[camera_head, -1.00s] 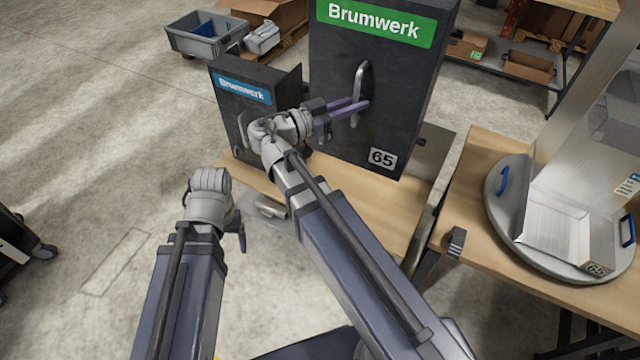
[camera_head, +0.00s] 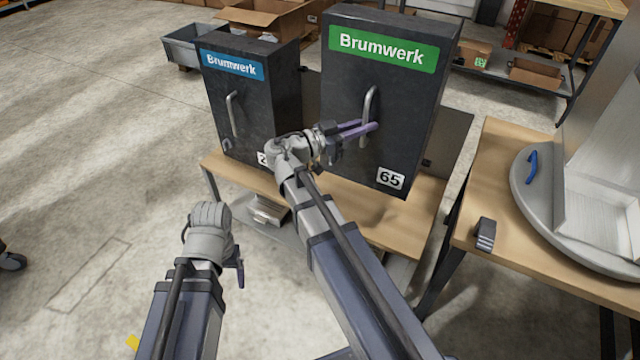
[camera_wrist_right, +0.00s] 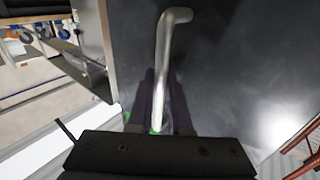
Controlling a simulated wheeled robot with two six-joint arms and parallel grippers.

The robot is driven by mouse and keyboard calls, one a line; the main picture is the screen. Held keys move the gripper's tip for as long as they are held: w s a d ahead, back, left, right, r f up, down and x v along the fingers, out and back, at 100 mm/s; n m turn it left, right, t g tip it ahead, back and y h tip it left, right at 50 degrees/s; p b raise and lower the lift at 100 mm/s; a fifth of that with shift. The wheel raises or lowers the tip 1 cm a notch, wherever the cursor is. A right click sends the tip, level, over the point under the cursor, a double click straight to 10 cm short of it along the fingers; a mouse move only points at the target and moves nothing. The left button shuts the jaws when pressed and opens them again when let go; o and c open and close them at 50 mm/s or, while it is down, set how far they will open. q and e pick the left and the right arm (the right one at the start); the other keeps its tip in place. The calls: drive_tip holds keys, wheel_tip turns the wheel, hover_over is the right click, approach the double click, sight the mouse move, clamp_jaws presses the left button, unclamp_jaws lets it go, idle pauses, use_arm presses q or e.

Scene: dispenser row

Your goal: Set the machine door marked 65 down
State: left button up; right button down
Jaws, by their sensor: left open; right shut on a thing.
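The dark machine door marked 65 (camera_head: 350,80) has a green Brumwerk label at its top and a white 65 plate at the lower right. It is upright in the head view, over the wooden bench (camera_head: 405,225). My right gripper (camera_head: 362,130) is shut on its metal handle (camera_head: 371,100). In the right wrist view the handle (camera_wrist_right: 170,40) runs down between the purple fingers (camera_wrist_right: 160,105). I cannot tell whether the door's lower edge touches the bench. My left gripper (camera_head: 240,265) is open and empty, low and left, away from the door.
A smaller dark Brumwerk unit (camera_head: 275,95) with a blue label stands left of the door, its number plate partly hidden by my right arm. A dark grey panel (camera_head: 450,130) shows behind the door. At right, another table (camera_head: 480,190) carries a round plate (camera_head: 525,195) and a small dark block (camera_head: 485,235).

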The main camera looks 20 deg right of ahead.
sight(371, 161)
use_arm(q)
drive_tip(key=shift+f+b, duration=1.5)
drive_tip(key=shift+f, duration=0.65)
use_arm(e)
drive_tip(key=shift+w+d+f, duration=0.1)
drive_tip(key=shift+d+f, duration=0.05)
drive_tip(key=shift+f, duration=0.55)
drive_tip(key=shift+w+d+f, duration=0.15)
drive_tip(key=shift+d+f, duration=0.05)
drive_tip(key=shift+f, duration=0.45)
drive_tip(key=shift+w+d+f, duration=0.1)
drive_tip(key=shift+d+f, duration=0.05)
drive_tip(key=shift+f, duration=0.55)
use_arm(q)
drive_tip(key=shift+f, duration=0.1)
use_arm(e)
drive_tip(key=shift+f, duration=0.1)
wheel_tip(371, 161, down, 10)
drive_tip(key=b, duration=1)
use_arm(q)
wheel_tip(371, 161, down, 10)
use_arm(e)
drive_tip(key=c, duration=0.8)
unclamp_jaws()
drive_tip(key=shift+c, duration=0.2)
